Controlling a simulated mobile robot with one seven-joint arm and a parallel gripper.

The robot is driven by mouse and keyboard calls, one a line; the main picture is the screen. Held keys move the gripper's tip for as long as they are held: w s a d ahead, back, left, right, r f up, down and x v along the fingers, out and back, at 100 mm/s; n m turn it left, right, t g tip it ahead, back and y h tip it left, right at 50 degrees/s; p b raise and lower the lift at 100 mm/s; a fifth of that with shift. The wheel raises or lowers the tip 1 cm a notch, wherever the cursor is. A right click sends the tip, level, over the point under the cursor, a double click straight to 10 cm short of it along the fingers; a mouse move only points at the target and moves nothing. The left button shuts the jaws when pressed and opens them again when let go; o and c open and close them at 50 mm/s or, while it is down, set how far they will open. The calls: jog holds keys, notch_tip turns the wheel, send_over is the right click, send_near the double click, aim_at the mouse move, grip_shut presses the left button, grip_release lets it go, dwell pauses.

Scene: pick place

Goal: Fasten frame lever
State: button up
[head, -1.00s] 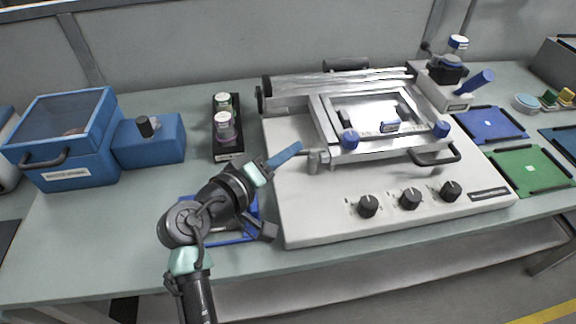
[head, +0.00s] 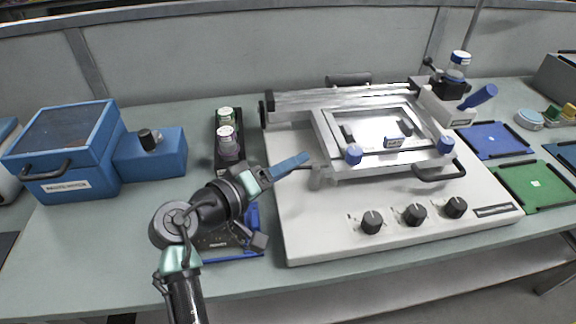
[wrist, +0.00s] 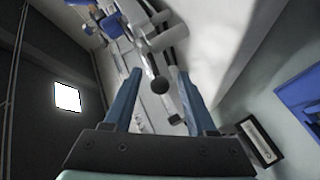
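The printer frame (head: 330,143), a silver rectangle with blue knobs, lies on the white machine. At its left front corner is a small grey lever mount (head: 317,178), partly behind my fingers. In the wrist view, a lever with a dark round knob (wrist: 160,85) appears between my fingers; I cannot tell whether they touch it. My gripper (head: 306,157) has blue fingers and reaches from the left to this corner. In the wrist view the gripper (wrist: 156,69) is open, its two fingers apart on either side of the knob.
The white machine (head: 320,235) has black dials along its front. A black rack with bottles (head: 228,142) stands left of it. A blue box (head: 75,150) is at the far left. Blue (head: 490,140) and green (head: 535,183) trays lie to the right.

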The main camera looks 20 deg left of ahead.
jog(key=v, duration=1.3)
jog(key=shift+p, duration=0.45)
jog(key=shift+d, duration=0.1)
jog(key=w+d+r+m+t+y, duration=0.2)
jog(key=w+d+r, duration=0.3)
jog(key=r, duration=0.4)
jog(key=w+d+r+m+t+y, duration=0.2)
jog(key=w+d+r, duration=0.3)
jog(key=r, duration=0.5)
jog(key=s+d+r+m+t+p, duration=0.1)
jog(key=s+d+r+t, duration=0.25)
jog(key=r, duration=0.45)
jog(key=s+d+r+m+t+y, duration=0.1)
jog(key=s+d+r+m+t, duration=0.15)
jog(key=s+d+r, duration=0.4)
jog(key=s+d+r+t+p, duration=0.1)
jog(key=s+d+r+t, duration=0.15)
jog(key=r, duration=0.75)
notch_tip(320, 180, up, 15)
jog(key=p, duration=1.5)
jog(key=shift+w+f, duration=0.15)
jog(key=shift+w, duration=0.3)
